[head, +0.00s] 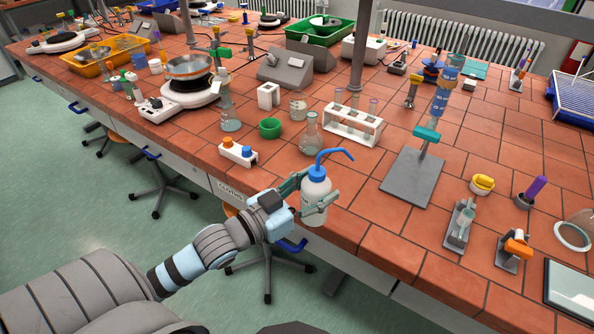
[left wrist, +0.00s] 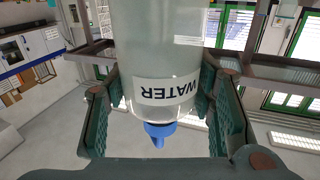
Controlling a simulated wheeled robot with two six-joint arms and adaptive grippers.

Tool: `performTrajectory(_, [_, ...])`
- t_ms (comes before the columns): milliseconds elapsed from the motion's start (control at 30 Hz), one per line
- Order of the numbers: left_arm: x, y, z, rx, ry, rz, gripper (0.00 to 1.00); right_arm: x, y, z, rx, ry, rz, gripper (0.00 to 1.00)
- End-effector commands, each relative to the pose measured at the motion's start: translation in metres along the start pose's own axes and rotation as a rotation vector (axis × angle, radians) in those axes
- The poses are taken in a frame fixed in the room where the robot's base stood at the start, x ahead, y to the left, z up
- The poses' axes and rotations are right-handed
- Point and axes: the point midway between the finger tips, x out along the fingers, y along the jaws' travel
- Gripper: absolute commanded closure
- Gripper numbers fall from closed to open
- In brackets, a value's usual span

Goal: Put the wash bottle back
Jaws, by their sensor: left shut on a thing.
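The wash bottle (head: 317,188) is white and translucent with a blue cap and a bent blue spout. It is upright at the front edge of the tiled bench (head: 390,252). My left gripper (head: 313,197) is shut around its body from the front left. In the left wrist view the bottle (left wrist: 160,50) stands between the two green fingers, with a WATER label and the blue cap showing upside down. Whether its base touches the bench is hard to tell. My right gripper is not in view.
Behind the bottle are a glass flask (head: 311,135), a white test-tube rack (head: 353,122) and a green bowl (head: 270,128). A white block with blue and orange knobs (head: 238,153) is left. A stand with a grey base (head: 412,178) is right. Bare tiles lie between.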

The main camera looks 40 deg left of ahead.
Motion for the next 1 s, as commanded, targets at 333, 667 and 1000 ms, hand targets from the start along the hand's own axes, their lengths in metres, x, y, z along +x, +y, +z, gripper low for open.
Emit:
performTrajectory(333, [0.07,-0.177,-0.091,-0.003,0.011,-0.484,0.59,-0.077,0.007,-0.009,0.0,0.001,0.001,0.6])
performTrajectory(667, [0.075,-0.214,-0.106,-0.004,0.008,-0.598,0.59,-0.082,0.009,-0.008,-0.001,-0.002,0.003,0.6])
performTrajectory(1000, [0.075,-0.214,-0.06,-0.005,0.002,-0.602,0.59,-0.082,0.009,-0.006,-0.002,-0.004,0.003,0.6])
